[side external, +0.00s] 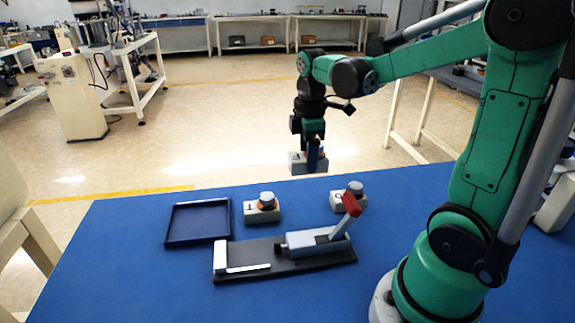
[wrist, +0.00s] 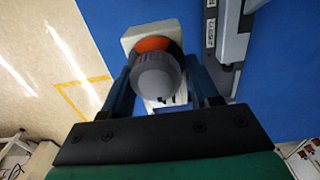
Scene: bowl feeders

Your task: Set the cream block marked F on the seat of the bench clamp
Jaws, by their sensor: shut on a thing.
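My gripper (side external: 313,148) is shut on a cream block (side external: 297,163) and holds it in the air above the far edge of the table. The small dark mark on its face looks like an F, but is hard to read. In the wrist view the block (wrist: 133,35) shows an orange ring and a grey knob between my gripper's fingers (wrist: 161,85). The bench clamp (side external: 290,268) lies on the blue table, nearer the camera than the held block. It has a dark base, a white end stop, a grey body and a raised red handle.
An empty dark tray (side external: 197,238) lies left of the clamp. A marked cream block with a grey knob (side external: 262,214) stands beside the tray. Another such block (side external: 338,204) stands behind the red handle. The blue table (side external: 120,270) is clear at the front left.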

